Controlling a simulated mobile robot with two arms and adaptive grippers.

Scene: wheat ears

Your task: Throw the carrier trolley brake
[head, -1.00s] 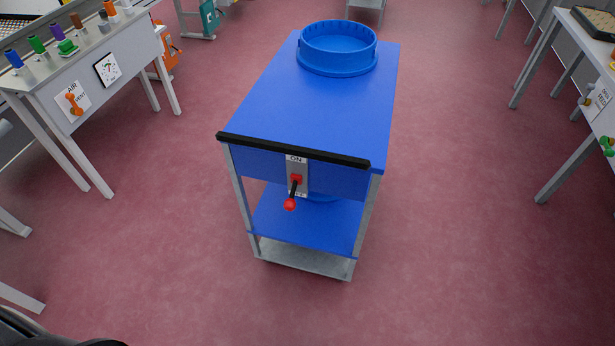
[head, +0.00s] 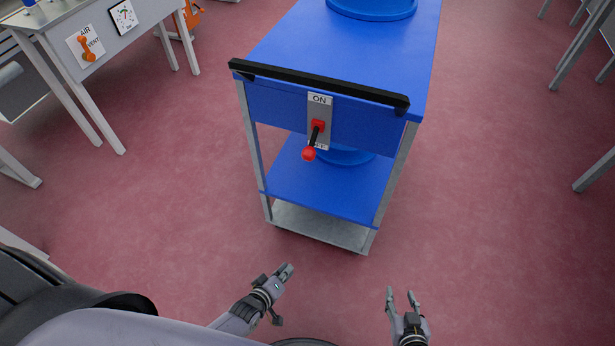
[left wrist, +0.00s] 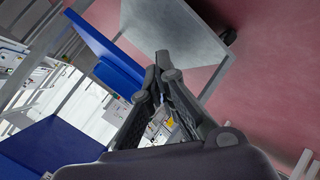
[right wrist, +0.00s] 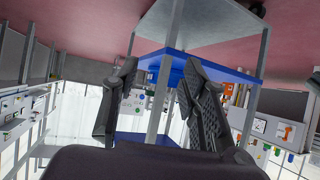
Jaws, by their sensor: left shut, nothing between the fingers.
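The blue carrier trolley (head: 340,50) stands ahead in the head view, with a black push bar along its near edge. Its brake lever (head: 314,138) has a red pivot and a red ball knob and points downward on a grey plate. The plate reads ON at the top; the lower label is partly hidden by the lever. My left gripper (head: 288,270) is shut and empty, below and in front of the trolley. My right gripper (head: 401,292) is open and empty, to the right of it. Neither touches the trolley. The wrist views show the trolley's frame and shelves beyond the fingers.
A blue round tub (head: 372,8) sits on the trolley top. A bench with an orange air valve handle (head: 87,48) and a dial gauge (head: 123,17) stands at the left. Another table's legs show at the right. The red floor around the trolley is clear.

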